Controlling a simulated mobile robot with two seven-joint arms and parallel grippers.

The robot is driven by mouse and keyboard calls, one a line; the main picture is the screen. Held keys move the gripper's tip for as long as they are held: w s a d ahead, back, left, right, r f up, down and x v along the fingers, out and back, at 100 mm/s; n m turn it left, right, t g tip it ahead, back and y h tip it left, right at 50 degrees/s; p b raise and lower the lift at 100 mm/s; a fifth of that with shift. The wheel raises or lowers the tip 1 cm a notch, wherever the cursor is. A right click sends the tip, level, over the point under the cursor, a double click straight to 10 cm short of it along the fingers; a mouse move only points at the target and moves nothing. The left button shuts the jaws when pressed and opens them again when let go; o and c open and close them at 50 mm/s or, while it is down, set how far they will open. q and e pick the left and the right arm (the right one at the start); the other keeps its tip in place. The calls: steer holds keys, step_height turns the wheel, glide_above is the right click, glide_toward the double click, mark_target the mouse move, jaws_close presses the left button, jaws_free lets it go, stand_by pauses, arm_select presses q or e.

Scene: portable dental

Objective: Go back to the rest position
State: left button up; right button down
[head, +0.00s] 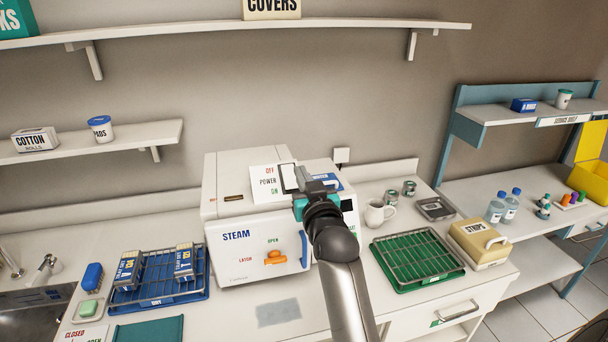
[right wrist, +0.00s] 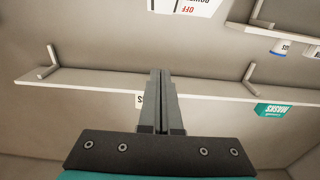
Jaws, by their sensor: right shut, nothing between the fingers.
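My right gripper (head: 310,182) is raised in front of the upper part of the white steam sterilizer (head: 230,211) in the head view. The arm reaches up from the bottom of the picture. In the right wrist view the gripper's fingers (right wrist: 160,100) are together with nothing between them. The gripper hides part of the sterilizer's top and front. Behind it stands a power sign (head: 265,183), partly covered. The orange latch (head: 274,257) shows on the sterilizer's front. My left gripper is not in view.
A blue tray (head: 203,293) with boxes on its rack stands left of the sterilizer. A green tray (head: 447,279) with an empty rack and a yellow strips box (head: 480,240) stand to the right. A white jug (head: 376,215) is close to the right arm. Wall shelves (head: 240,33) are above.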

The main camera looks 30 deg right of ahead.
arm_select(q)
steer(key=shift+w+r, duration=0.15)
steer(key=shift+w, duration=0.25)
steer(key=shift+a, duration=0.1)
